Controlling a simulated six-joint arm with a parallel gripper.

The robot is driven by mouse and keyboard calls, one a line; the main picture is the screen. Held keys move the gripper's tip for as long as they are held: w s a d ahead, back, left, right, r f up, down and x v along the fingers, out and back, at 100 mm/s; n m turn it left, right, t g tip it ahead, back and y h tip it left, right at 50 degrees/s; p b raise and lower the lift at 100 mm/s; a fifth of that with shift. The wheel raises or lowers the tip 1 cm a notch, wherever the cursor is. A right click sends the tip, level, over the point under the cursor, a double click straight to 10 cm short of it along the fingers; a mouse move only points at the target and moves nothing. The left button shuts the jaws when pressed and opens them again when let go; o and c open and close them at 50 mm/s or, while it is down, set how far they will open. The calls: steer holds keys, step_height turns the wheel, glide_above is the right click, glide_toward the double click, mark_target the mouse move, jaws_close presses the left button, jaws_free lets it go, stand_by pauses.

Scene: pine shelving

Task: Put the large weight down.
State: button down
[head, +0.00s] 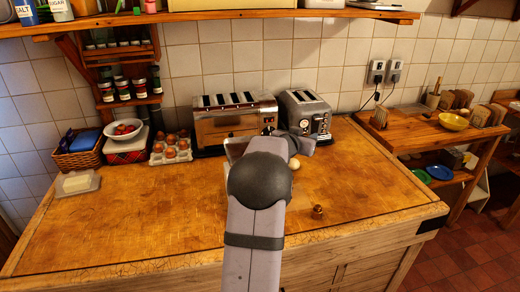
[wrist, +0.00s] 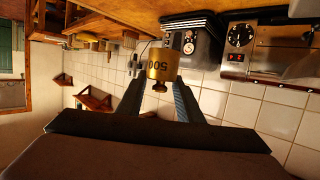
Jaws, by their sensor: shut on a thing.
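My gripper (wrist: 160,88) is shut on a brass weight marked 500 (wrist: 161,65) in the wrist view, with one finger on each side. That view is upside down, so the weight's knob points down in the picture and the weight looks upright. I cannot tell whether its base touches the counter. In the head view my arm hides the gripper and this weight. A small brass weight (head: 318,211) stands on the wooden counter (head: 150,220), right of my arm.
A wide chrome toaster (head: 225,128) and a smaller grey toaster (head: 305,112) stand at the back. An egg (head: 294,164) lies right of my arm. A metallic thing (head: 235,148) is partly hidden behind it. An egg tray (head: 170,150) stands left. The front-left counter is clear.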

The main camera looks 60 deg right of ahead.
steer(key=w+a+r+n+t+p, duration=0.2)
steer(key=w+a+r, duration=0.15)
steer(key=w, duration=0.45)
steer(key=w+a+r+n+t+p, duration=0.1)
steer(key=w+a+r+t+p, duration=0.2)
steer(key=w, duration=0.5)
step_height(320, 180, up, 4)
steer(key=p, duration=0.2)
glide_above(235, 147)
steer(key=w+a, duration=0.3)
steer(key=s+d+m+g, duration=0.2)
steer(key=s+m+g, duration=0.3)
steer(key=s, duration=0.4)
steer(key=shift+n+g, duration=0.3)
steer(key=shift+n, duration=0.5)
steer(key=shift+w+a+f+p, duration=0.15)
steer(key=shift+f+p, duration=0.1)
steer(key=shift+f, duration=2.35)
steer(key=shift+w+a+f+p, duration=0.1)
steer(key=shift+f+p, duration=0.15)
steer(key=shift+f, duration=2.3)
steer(key=shift+f, duration=0.2)
